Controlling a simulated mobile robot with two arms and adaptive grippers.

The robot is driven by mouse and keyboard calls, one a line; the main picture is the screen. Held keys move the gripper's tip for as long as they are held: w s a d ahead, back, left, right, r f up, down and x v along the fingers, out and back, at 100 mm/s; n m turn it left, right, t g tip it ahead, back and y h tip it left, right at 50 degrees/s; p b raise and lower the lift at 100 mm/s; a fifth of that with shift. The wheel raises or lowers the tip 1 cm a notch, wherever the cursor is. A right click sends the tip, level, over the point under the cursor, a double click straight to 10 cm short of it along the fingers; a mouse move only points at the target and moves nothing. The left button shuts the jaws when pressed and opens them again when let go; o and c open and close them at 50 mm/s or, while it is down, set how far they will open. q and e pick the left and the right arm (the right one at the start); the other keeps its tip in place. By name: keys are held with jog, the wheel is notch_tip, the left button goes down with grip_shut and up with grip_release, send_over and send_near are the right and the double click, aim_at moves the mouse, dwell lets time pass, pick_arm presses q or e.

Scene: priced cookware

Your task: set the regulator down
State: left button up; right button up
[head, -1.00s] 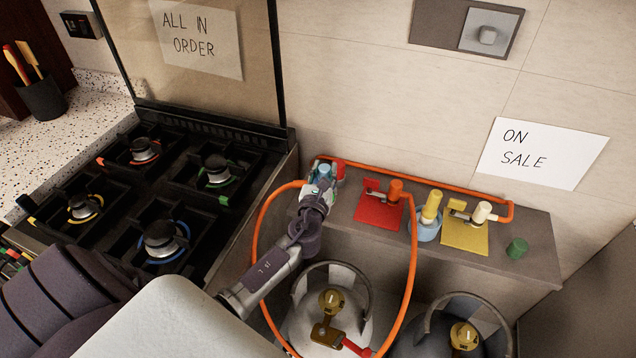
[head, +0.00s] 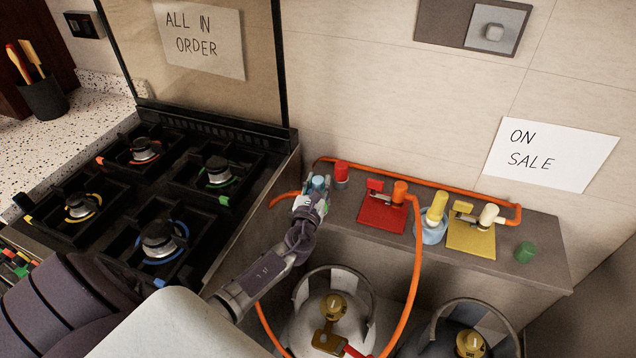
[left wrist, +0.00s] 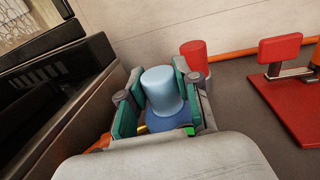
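The regulator I take to be the light blue capped piece (head: 318,183) at the left end of the grey ledge. It stands upright between the teal pads of my left gripper (head: 309,203), and the pads appear to touch both sides of its cap (left wrist: 163,90) in the left wrist view. A blue part shows below the cap. An orange hose (head: 284,198) comes out on its left. I cannot tell whether its underside rests on the ledge. My right gripper is not in view.
The grey ledge (head: 350,225) also bears a red cap (head: 341,172), a red plate (head: 381,214), an orange-topped piece (head: 399,192), a yellow-topped piece (head: 437,208), a yellow plate (head: 470,240) and a green cap (head: 525,252). The stove (head: 110,190) is left; gas cylinders (head: 310,325) stand in front.

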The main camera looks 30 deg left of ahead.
pick_arm(q)
jog(key=o, duration=0.4)
jog(key=shift+o, duration=0.2)
jog(key=shift+r+p, duration=0.2)
jog(key=shift+p, duration=0.1)
jog(key=v, duration=1.2)
jog(key=shift+b, duration=0.4)
